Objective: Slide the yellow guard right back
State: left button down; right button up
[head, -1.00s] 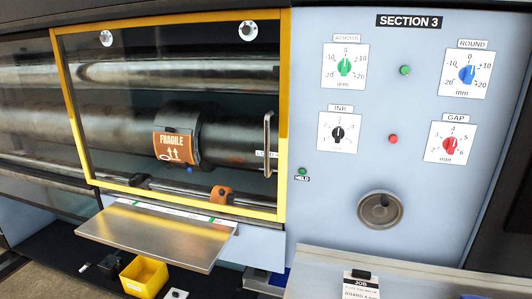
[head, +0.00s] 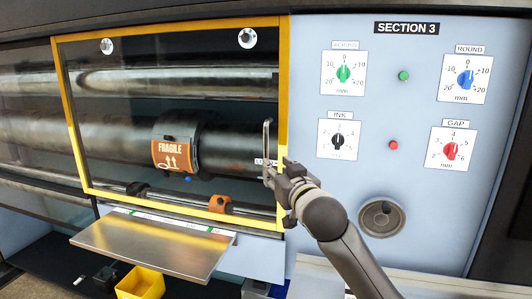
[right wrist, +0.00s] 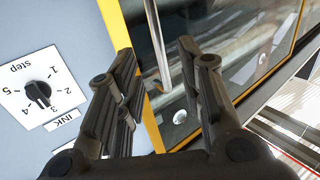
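The yellow guard (head: 180,28) is a clear panel in a yellow frame, standing in front of the rollers. Its upright metal handle (head: 266,145) is at the right side of the panel; it also shows in the right wrist view (right wrist: 157,45). My right gripper (head: 272,172) is at the lower part of the handle, by the frame's right edge. In the right wrist view my right gripper (right wrist: 155,50) is open, with the handle seen between its fingers. I cannot tell whether a finger touches it. My left gripper is out of view.
The grey control panel (head: 440,185) with several dials is right of the guard, with a round recessed knob (head: 382,218) low on it. A metal shelf (head: 155,245) juts out below the guard. A yellow bin (head: 140,283) is under the shelf.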

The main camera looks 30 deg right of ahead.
aim_at(267, 153)
jog(key=x, duration=0.3)
jog(key=p+x, duration=0.1)
jog(key=x, duration=0.3)
jog(key=r+p+x, duration=0.1)
jog(key=x, duration=0.3)
jog(key=shift+d+r, duration=0.1)
jog(key=shift+s, duration=0.1)
grip_shut()
